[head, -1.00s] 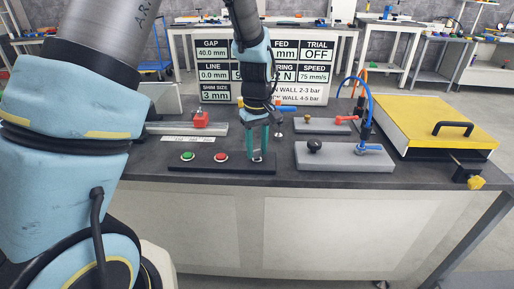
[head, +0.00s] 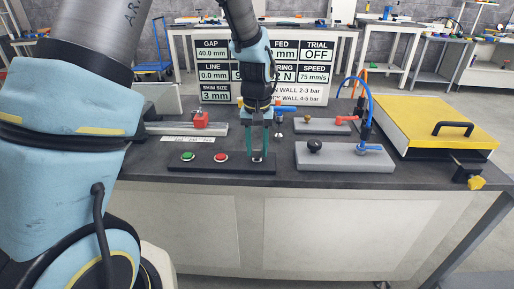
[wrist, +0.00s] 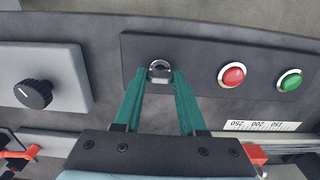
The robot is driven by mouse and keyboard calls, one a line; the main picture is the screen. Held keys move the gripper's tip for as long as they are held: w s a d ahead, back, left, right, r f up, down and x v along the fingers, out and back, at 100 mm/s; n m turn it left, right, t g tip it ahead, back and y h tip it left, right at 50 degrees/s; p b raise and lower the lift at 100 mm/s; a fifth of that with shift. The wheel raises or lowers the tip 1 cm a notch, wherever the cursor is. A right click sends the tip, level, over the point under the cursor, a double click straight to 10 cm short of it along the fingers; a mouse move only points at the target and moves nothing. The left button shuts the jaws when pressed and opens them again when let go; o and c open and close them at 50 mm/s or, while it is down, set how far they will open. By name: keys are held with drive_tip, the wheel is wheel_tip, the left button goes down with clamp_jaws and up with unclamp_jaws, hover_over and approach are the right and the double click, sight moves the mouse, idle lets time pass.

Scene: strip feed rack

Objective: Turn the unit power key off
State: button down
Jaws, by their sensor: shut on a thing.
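The power key (wrist: 160,69) is a small metal key switch on a dark button panel (wrist: 204,90). In the wrist view my gripper (wrist: 160,74) points at it from above with its two green fingers on either side, shut on the key. In the head view my gripper (head: 258,158) reaches down to the right end of the same panel (head: 190,167). The fingers hide part of the key there, and its exact turn angle is hard to read.
A red button (head: 221,157) and a green button (head: 188,156) sit left of the key on the panel. A grey plate with a black knob (head: 314,146) is to the right. A blue hose (head: 366,92) and a yellow-lidded box (head: 430,121) stand farther right. A sign board (head: 219,75) stands behind.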

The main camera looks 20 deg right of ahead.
drive_tip(key=shift+c, duration=2.4)
unclamp_jaws()
wheel_tip(320, 180, up, 11)
drive_tip(key=b, duration=0.2)
drive_tip(key=shift+f, duration=0.1)
drive_tip(key=s+a+f+n, duration=0.2)
drive_tip(key=a, duration=1.3)
drive_tip(key=s+a+f+n+t, duration=0.1)
drive_tip(key=s+a+f+n, duration=0.1)
drive_tip(key=a, duration=1.3)
drive_tip(key=shift+f+t, duration=0.3)
drive_tip(key=shift+f, duration=0.15)
